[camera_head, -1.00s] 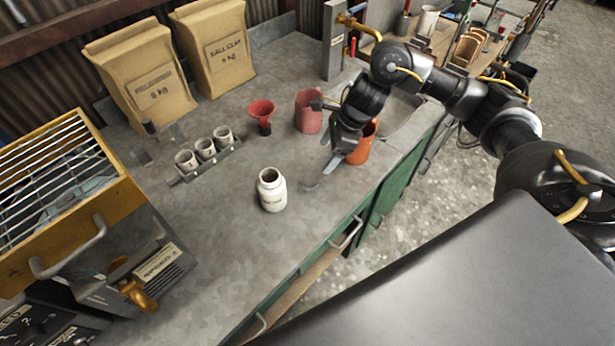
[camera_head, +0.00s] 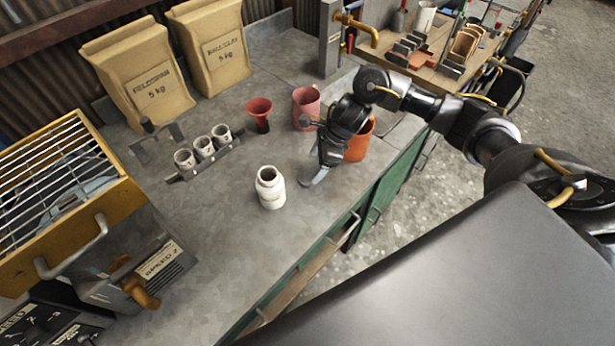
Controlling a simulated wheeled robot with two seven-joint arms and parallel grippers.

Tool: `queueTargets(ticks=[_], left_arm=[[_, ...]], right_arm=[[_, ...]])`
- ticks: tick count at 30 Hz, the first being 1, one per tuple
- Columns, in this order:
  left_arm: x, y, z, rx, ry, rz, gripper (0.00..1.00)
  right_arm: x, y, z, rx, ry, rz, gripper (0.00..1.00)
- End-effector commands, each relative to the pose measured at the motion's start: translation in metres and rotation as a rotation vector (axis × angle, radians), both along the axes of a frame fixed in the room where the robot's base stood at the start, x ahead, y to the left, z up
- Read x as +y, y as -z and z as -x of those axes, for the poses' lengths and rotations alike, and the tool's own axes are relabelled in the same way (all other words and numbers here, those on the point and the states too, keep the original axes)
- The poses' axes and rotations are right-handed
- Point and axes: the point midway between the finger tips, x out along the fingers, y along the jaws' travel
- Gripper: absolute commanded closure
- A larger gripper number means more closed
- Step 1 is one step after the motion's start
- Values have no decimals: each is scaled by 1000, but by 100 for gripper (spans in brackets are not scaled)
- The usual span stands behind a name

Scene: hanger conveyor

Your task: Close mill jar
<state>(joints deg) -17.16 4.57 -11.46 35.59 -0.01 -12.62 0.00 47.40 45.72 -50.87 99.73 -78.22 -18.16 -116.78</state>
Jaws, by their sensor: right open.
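The white mill jar (camera_head: 270,188) stands upright on the grey worktop (camera_head: 225,245). Its round mouth is uncovered and dark inside. My right gripper (camera_head: 313,180) is low over the worktop, just right of the jar and apart from it, fingers pointing down and left. Its jaws are open. A small flat grey round shape shows at the fingertips; I cannot tell it clearly from the fingers, and any lid there is mostly hidden. My left gripper is not in view.
An orange jug (camera_head: 359,143) stands close behind my right gripper. A pink jug (camera_head: 306,104), a red funnel (camera_head: 259,110) and a rack of small cups (camera_head: 205,158) stand further back. A yellow-framed machine (camera_head: 75,200) is at left. The worktop in front of the jar is clear.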

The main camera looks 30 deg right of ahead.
Motion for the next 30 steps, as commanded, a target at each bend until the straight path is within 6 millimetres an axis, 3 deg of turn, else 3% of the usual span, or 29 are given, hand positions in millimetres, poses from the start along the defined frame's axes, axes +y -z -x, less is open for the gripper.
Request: queueTargets(ticks=[7, 12, 23, 30], left_arm=[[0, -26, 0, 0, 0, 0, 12], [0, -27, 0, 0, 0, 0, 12], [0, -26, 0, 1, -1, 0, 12], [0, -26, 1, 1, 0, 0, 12]], right_arm=[[13, 26, 3, 8, 1, 0, 22], [19, 44, -1, 4, -1, -1, 22], [19, 48, -2, 1, 0, 1, 22], [19, 47, -2, 1, 0, 1, 50]])
